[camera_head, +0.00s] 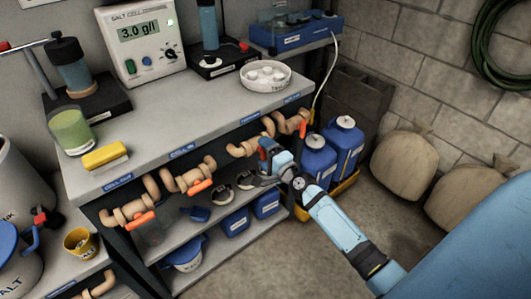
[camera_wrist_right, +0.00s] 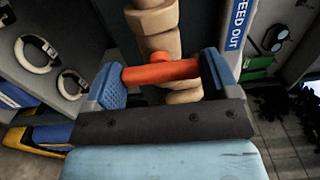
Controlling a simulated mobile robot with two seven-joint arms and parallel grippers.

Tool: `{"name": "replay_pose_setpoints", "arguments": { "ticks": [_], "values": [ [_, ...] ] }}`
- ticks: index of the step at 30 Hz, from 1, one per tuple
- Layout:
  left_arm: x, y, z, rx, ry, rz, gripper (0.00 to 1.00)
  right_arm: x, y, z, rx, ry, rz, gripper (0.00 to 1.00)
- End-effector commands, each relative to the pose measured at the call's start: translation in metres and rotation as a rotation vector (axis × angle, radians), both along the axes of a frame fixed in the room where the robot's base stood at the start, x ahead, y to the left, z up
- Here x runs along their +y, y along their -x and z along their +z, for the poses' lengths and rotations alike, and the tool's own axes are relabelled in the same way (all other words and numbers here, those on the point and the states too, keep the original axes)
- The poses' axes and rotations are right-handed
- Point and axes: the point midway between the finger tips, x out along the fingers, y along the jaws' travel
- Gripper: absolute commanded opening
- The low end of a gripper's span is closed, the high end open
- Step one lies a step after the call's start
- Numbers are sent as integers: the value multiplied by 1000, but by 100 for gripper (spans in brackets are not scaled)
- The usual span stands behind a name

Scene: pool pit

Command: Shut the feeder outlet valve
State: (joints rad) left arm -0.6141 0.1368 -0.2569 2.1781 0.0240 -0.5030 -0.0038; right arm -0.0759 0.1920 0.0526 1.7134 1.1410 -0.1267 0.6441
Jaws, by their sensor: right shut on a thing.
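The feeder outlet valve shows in the right wrist view as a tan pipe fitting (camera_wrist_right: 155,22) with an orange handle (camera_wrist_right: 160,72), beside a blue label reading "FEED OUT" (camera_wrist_right: 236,24). The handle lies crosswise to the pipe. My right gripper (camera_wrist_right: 165,78) is shut on this handle, with a blue finger pad at each end. In the head view my right gripper (camera_head: 268,157) is at the third valve from the left (camera_head: 246,147) under the counter edge and hides its handle. My left gripper is not in view.
Other orange-handled valves stand on both sides: the far-left one (camera_head: 130,213), the second (camera_head: 190,178) and the far-right one (camera_head: 290,122). A shelf below holds blue containers (camera_head: 236,222). Blue jugs (camera_head: 343,142) stand in a yellow tray right of the counter. The floor in front is clear.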

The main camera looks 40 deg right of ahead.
Motion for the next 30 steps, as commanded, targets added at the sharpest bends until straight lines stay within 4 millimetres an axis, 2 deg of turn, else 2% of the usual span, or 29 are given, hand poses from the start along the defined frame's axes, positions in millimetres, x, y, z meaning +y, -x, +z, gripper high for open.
{"name": "replay_pose_setpoints", "arguments": {
  "ticks": [6,7,9,16,20,23,30],
  "values": [
    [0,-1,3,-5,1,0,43,0,0,0,-1,-3,-1,57],
    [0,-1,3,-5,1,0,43,0,0,0,-1,-3,-1,83],
    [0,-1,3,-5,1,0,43,0,0,0,-1,-2,-1,99],
    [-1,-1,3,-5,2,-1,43,0,0,0,-1,-1,-1,100],
    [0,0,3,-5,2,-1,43,-1,9,0,0,0,-1,100],
    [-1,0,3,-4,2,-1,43,-2,25,-1,1,0,0,100],
    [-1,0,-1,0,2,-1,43,-6,81,-2,4,2,1,100]
  ]
}}
